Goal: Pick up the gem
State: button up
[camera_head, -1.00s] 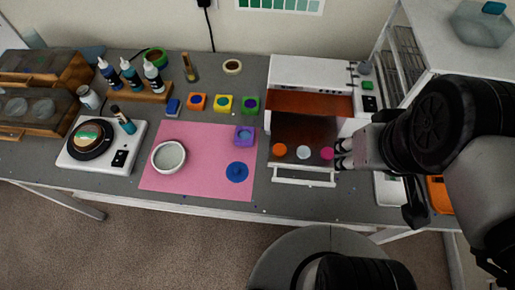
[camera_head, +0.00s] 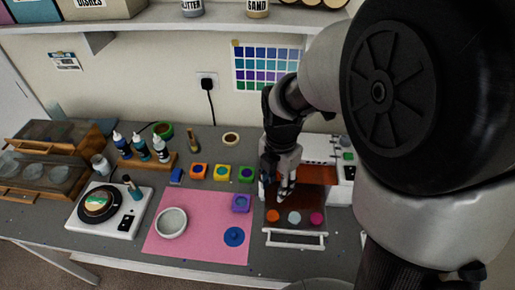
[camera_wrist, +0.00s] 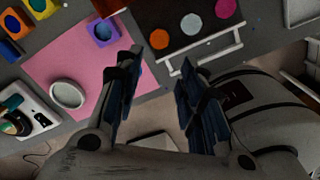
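No object is plainly recognizable as the gem. Three discs lie on the dark pulled-out tray: orange (camera_head: 273,216), pale (camera_head: 294,217) and magenta (camera_head: 317,218). They also show in the wrist view as orange (camera_wrist: 159,39), pale (camera_wrist: 191,24) and magenta (camera_wrist: 226,6). A purple square mold (camera_head: 241,204) with a blue centre sits on the pink mat (camera_head: 197,218), with a blue disc (camera_head: 234,237) near it. My gripper (camera_head: 284,194) is above the back part of the tray. In the wrist view its fingers (camera_wrist: 160,62) are spread, with nothing between them.
Orange (camera_head: 199,171), yellow (camera_head: 222,173) and green (camera_head: 246,175) molds stand behind the mat. A white bowl (camera_head: 171,222) is on the mat. The white oven-like box (camera_head: 346,188) surrounds the tray's back. A hot plate (camera_head: 122,223) and bottles are at left.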

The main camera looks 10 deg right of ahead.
jog(key=b, duration=0.3)
send_over(274, 214)
notch_tip(274, 214, down, 10)
jog(key=shift+s+a+f, duration=0.1)
notch_tip(274, 214, down, 6)
jog(key=shift+r+b, duration=0.25)
jog(key=shift+b, duration=0.6)
jog(key=shift+c, duration=0.3)
jog(key=c, duration=0.5)
jog(key=shift+o, duration=0.2)
jog(key=shift+r, duration=0.2)
